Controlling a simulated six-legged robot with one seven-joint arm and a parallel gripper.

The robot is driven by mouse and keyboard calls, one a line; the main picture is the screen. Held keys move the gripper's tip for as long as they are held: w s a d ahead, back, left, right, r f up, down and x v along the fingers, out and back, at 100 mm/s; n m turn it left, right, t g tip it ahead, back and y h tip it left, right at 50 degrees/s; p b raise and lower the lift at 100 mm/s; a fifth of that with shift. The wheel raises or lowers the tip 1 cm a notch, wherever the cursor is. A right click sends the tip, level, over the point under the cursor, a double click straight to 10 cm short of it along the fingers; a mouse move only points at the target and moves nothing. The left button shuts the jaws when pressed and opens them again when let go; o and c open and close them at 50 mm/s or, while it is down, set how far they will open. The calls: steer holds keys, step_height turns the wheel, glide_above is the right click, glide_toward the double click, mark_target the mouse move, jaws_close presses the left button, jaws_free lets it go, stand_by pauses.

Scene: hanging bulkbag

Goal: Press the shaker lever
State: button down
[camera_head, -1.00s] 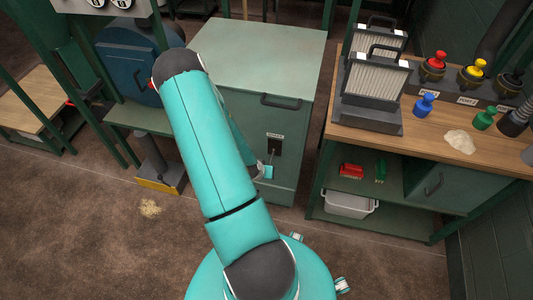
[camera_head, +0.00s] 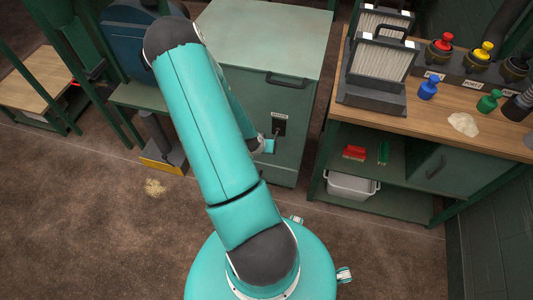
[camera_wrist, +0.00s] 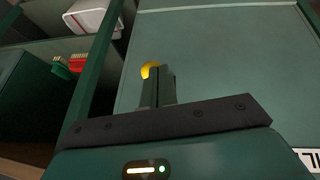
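The shaker lever's dark plate (camera_head: 279,127), with a small label above it, is on the front of the green cabinet (camera_head: 294,155). In the wrist view, a yellow round knob (camera_wrist: 150,70) shows just past my fingertips and is partly hidden by them. It appears to be the lever's end. My gripper (camera_wrist: 158,72) has its two fingers together, with no clear gap between them. In the head view my gripper (camera_head: 269,146) is small, just below the plate and close to the cabinet front. Whether the fingers touch the knob cannot be told.
A wooden workbench (camera_head: 430,120) with filters and coloured knobs stands at right. A white bin (camera_head: 351,187) sits on its lower shelf. A dark post on a yellow base (camera_head: 160,160) stands at left. The floor in front is clear, with a small pale pile (camera_head: 155,188).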

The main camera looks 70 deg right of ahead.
steer(key=a+r, duration=0.5)
steer(key=a, duration=0.3)
steer(key=shift+s+f, duration=0.1)
stand_by(2.4)
